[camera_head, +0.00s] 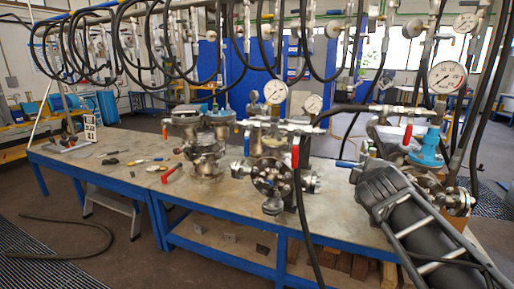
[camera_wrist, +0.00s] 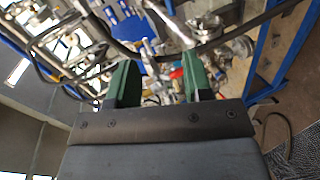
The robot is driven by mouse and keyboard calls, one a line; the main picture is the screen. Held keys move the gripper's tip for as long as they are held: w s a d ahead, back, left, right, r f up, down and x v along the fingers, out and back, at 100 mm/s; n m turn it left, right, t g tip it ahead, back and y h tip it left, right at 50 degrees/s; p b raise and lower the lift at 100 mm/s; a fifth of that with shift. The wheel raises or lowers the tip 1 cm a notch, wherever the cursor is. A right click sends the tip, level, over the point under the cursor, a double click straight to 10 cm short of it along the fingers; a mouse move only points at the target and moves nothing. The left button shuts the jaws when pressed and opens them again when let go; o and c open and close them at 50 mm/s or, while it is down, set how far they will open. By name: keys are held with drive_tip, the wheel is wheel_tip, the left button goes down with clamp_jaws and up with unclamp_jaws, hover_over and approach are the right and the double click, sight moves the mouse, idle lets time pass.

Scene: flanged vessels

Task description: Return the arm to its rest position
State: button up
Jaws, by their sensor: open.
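My gripper (camera_wrist: 160,82) shows in the wrist view with its two green fingers spread apart. Nothing is held between them; fittings and vessels show beyond the gap. The wrist view is strongly tilted, with the workbench equipment in its upper part. In the head view a dark, bulky part at the lower right looks like my arm, in front of the bench's right end. The gripper's fingers cannot be made out there.
A blue-framed workbench (camera_head: 115,172) carries flanged vessels (camera_head: 271,178), another vessel (camera_head: 205,157), gauges (camera_head: 447,77) and small loose tools. Black hoses (camera_head: 128,42) hang overhead, some reaching down to the bench. A step stool (camera_head: 112,204) stands below. Floor at front left is mostly clear, apart from a hose.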

drive_tip(key=s+a+f+m+g+y+p, duration=0.2)
drive_tip(key=s+a+f+m+g+p, duration=0.2)
drive_tip(key=s+f+m+p, duration=0.1)
drive_tip(key=s+a+f+m+g+y+p, duration=0.3)
drive_tip(key=s+a+f+m+g+p, duration=0.2)
drive_tip(key=s, duration=0.5)
drive_tip(key=shift+s+a+m+g+p, duration=0.2)
drive_tip(key=shift+m+g+p, duration=0.1)
drive_tip(key=shift+m+p, duration=0.8)
